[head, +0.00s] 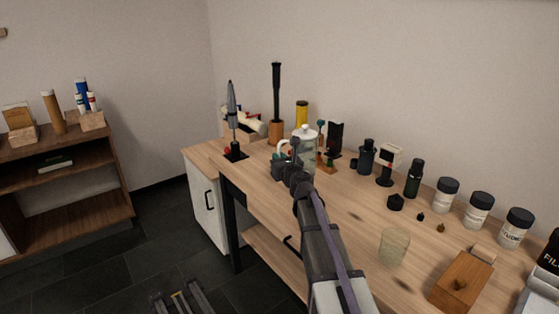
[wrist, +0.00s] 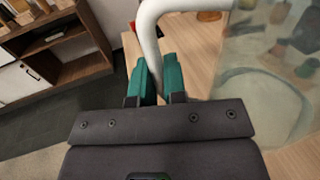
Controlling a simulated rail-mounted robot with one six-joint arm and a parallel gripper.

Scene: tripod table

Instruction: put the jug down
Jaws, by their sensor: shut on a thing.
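The jug (head: 307,152) is a clear glass vessel with a pale lid and a white handle, over the far left part of the wooden table (head: 350,215). In the wrist view its glass body (wrist: 275,75) fills the right side, and its white handle (wrist: 150,35) curves down between the fingers. My gripper (wrist: 160,78) has teal fingers and is shut on the handle. My arm partly hides the jug in the head view, so I cannot tell whether its base touches the table.
Behind the jug stand a tall black tool in a wooden block (head: 277,130) and a yellow cylinder (head: 301,115). A grey pointed tool (head: 232,110) is at left. A glass tumbler (head: 394,246) and wooden box (head: 461,281) stand nearer. The table's middle has bare room.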

